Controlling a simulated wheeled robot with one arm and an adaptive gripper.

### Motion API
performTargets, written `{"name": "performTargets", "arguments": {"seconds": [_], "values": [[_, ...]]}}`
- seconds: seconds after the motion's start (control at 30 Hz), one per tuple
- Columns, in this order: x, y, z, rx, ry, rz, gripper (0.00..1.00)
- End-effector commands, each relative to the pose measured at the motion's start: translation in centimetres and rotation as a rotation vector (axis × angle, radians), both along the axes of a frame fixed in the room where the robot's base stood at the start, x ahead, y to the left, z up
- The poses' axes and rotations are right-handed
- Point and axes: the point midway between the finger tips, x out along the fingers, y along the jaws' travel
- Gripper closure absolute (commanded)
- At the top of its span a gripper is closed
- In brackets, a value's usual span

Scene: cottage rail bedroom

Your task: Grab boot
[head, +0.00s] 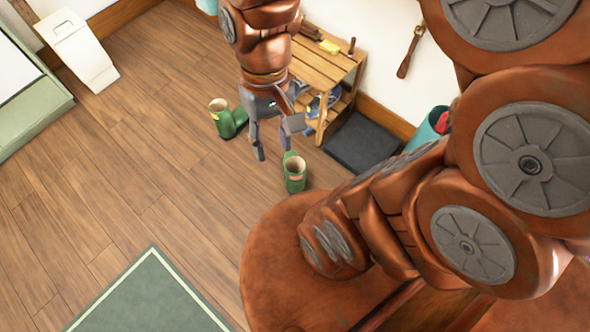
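Two green boots stand upright on the wooden floor in the head view. One green boot (221,118) is left of my gripper, with its opening facing up. The other green boot (294,174) stands nearer to me, below and to the right of my gripper. My gripper (275,143) points down between the two boots, with its fingers spread apart and nothing seen between them. The fingers look close to the nearer boot, but I cannot tell whether they touch it.
A wooden bench (325,70) with shoes on its lower shelf stands behind my gripper by the wall. A dark mat (362,144) lies right of it, near a teal bin (428,128). A white box (78,50) stands at upper left. A green rug (150,300) lies in front. The floor at left is clear.

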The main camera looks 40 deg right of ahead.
Motion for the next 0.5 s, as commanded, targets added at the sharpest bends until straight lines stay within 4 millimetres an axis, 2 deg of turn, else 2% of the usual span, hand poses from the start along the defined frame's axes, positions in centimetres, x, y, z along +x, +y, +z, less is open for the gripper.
{"name": "performTargets", "arguments": {"seconds": [0.03, 0.3, 0.5], "values": [[1.2, 0.5, -1.9, 0.028, 0.022, -0.028, 0.61], [7.0, 2.0, -6.6, 0.172, 0.114, -0.207, 0.61], [11.5, 2.1, -10.6, 0.278, 0.195, -0.359, 0.61]]}}
